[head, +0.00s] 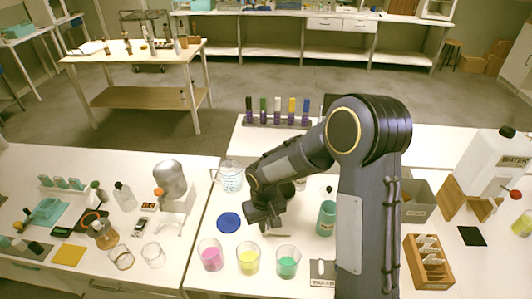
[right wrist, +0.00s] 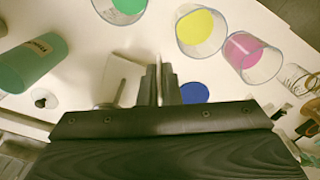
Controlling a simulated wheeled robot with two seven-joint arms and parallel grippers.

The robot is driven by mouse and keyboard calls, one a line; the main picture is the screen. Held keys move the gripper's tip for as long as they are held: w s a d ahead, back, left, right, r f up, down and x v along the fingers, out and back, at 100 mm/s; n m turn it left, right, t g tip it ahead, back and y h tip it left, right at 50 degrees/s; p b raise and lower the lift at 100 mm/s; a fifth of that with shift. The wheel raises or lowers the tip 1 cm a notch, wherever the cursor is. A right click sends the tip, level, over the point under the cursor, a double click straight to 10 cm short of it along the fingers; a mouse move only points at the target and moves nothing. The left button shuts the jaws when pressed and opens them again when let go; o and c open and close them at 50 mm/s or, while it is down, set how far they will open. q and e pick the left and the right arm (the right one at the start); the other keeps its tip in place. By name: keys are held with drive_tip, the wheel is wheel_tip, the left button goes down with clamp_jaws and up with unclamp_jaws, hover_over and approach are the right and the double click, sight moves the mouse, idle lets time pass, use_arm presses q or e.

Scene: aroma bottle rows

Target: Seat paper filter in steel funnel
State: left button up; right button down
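My right gripper (head: 264,222) reaches down over the white bench, just right of a blue disc (head: 229,222). In the right wrist view its two dark fingers (right wrist: 162,84) stand close together with a narrow pale gap. I cannot tell whether that gap is thin paper or the bench behind. A pale flat plate (right wrist: 121,80) with a grey round part beside it lies left of the fingers. I cannot make out a steel funnel or a paper filter for certain; my right arm hides part of the bench. My left gripper is not in view.
Beakers with pink (head: 210,256), yellow (head: 248,260) and green (head: 287,262) contents stand along the front. A glass jug (head: 230,176) stands behind the disc and a teal bottle (head: 326,218) right of the gripper. A wooden box (head: 428,262) lies farther right.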

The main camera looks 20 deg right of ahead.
drive_tip(key=shift+r+p, duration=0.4)
drive_tip(key=shift+r, duration=0.15)
drive_tip(key=shift+r+p, duration=0.3)
drive_tip(key=shift+p, duration=0.05)
drive_tip(key=shift+s+a+f+b, duration=0.1)
drive_tip(key=shift+f+b, duration=0.7)
drive_tip(key=shift+f, duration=0.1)
